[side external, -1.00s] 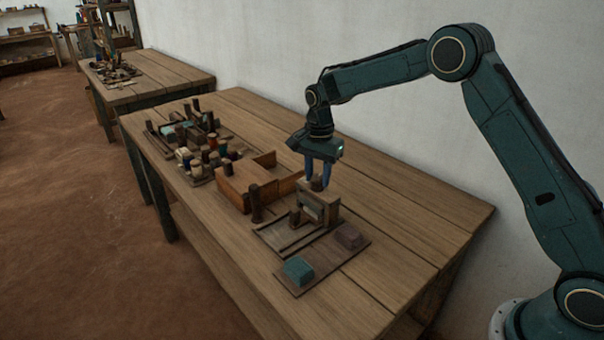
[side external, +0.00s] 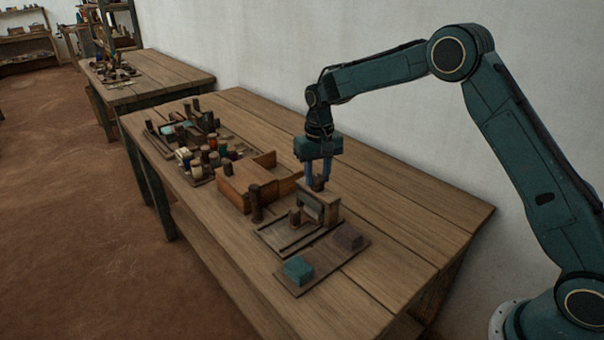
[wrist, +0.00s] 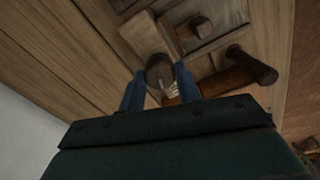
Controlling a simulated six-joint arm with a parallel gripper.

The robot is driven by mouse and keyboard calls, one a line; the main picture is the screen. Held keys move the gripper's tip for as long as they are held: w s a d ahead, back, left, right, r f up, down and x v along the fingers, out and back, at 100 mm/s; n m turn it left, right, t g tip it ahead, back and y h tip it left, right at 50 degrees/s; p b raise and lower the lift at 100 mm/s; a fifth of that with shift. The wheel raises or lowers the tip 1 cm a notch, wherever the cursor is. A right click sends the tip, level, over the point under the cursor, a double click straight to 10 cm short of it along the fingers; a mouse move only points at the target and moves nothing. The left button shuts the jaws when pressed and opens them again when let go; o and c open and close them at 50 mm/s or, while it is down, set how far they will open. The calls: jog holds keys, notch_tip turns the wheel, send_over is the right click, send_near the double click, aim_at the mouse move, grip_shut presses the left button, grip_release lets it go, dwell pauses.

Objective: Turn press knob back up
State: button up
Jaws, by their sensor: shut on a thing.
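The press (side external: 319,209) is a small wooden frame standing on a dark base board on the table. Its brown knob (side external: 318,184) sits on top of the frame. My gripper (side external: 317,180) points down over the press with its blue fingers on either side of the knob, shut on it. In the wrist view my fingers (wrist: 161,88) flank the round brown knob (wrist: 158,68). The frame below the knob is partly hidden there.
An open wooden box (side external: 248,186) and a dark upright post (side external: 256,204) stand just left of the press. A teal block (side external: 298,270) and a dull purple block (side external: 348,237) sit on a board in front. Several spools (side external: 205,155) stand farther left. The table's right side is clear.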

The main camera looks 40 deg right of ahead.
aim_at(318, 177)
jog(key=n, duration=0.3)
jog(key=shift+n, duration=0.3)
dwell(0.4)
jog(key=o, duration=1)
jog(key=shift+r, duration=0.1)
jog(key=shift+r, duration=6.85)
